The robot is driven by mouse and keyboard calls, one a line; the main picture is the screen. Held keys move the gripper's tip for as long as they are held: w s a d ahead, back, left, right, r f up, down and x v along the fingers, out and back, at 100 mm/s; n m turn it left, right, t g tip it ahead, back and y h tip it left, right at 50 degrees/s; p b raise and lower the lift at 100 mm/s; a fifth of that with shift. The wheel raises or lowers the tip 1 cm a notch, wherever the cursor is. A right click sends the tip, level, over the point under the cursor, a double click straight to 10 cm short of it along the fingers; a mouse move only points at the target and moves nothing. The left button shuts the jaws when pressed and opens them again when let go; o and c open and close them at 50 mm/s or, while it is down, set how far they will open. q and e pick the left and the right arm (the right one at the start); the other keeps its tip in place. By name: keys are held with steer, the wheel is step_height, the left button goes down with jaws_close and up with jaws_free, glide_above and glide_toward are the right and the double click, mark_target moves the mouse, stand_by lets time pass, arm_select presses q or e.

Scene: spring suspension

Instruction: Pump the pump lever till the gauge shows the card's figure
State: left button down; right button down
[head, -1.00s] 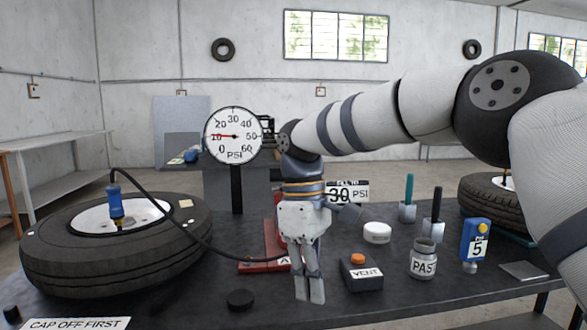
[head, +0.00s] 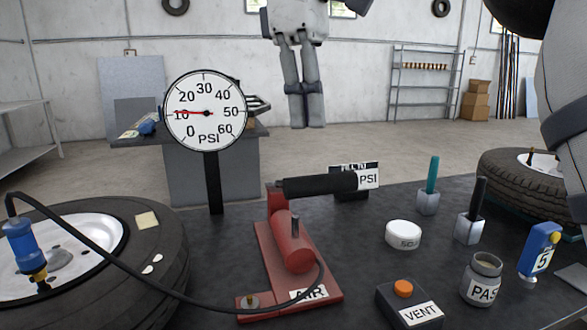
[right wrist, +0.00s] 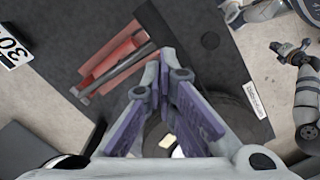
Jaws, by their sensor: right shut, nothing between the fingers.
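The round gauge (head: 205,111) on its black post has its red needle at about 10 PSI. The pump also shows in the right wrist view (right wrist: 112,48). My right gripper (head: 307,124) is shut and empty, above and apart from the lever. My left gripper is not in the head view.
A black hose runs from the pump to the blue fitting (head: 23,248) on the left tyre (head: 150,270). The vent box (head: 410,308), white tin (head: 403,235), paste jar (head: 482,280) and blue device (head: 540,250) stand right of the pump.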

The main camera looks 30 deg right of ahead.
mark_target(315, 190)
steer(key=shift+s+r, duration=0.1)
steer(key=shift+s, duration=0.45)
steer(key=f, duration=0.6)
steer(key=shift+s+d+f, duration=0.1)
steer(key=shift+d+f, duration=0.15)
steer(key=shift+f, duration=0.15)
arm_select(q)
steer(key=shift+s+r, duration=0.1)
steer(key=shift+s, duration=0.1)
arm_select(e)
steer(key=shift+f, duration=0.1)
steer(key=shift+f, duration=2.2)
